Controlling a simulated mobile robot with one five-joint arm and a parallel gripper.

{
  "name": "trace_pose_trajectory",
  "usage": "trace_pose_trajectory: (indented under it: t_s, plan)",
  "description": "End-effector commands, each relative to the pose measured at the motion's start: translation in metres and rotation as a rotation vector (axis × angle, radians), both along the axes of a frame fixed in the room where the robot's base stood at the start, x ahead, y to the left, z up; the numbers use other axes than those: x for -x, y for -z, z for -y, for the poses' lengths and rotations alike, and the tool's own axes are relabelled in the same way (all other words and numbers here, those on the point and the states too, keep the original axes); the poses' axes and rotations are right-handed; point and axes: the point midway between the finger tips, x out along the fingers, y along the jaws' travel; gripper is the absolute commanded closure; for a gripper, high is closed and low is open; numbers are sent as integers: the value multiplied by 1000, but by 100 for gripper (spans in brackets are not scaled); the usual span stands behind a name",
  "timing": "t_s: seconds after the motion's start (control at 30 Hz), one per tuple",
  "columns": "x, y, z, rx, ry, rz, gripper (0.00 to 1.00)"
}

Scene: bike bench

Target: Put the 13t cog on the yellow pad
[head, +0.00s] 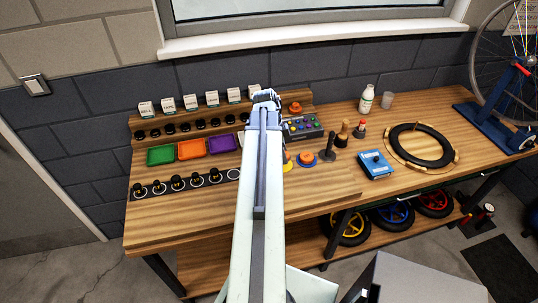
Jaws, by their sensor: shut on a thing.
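My gripper (265,96) is at the back of the bench, by the right end of the raised wooden shelf. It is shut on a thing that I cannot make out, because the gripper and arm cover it. A yellow patch (288,162), which looks like the yellow pad, shows just right of my arm and is mostly hidden by it. Several dark cogs (177,183) stand in a row on a black strip at the front left. A white ring (233,174) at the strip's right end looks empty. I cannot read which cog is the 13t.
Green (160,155), orange (191,149) and purple (222,144) trays lie left of my arm. White labelled boxes (190,102) line the shelf.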

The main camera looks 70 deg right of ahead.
Motion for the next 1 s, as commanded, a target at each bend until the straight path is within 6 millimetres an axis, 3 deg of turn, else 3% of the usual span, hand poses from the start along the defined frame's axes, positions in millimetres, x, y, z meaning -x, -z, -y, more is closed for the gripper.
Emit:
trace_pose_trajectory:
  t_s: [0.17,0.43,0.8,0.83,0.9,1.0]
  plan:
    - [-5,2,1,0,-5,0,93]
    - [-7,40,0,-1,-10,0,93]
    - [-12,40,-2,0,-19,0,93]
    - [-12,39,-2,0,-19,0,48]
    - [-12,38,-2,0,-19,0,31]
    - [-12,38,-2,0,-19,0,31]
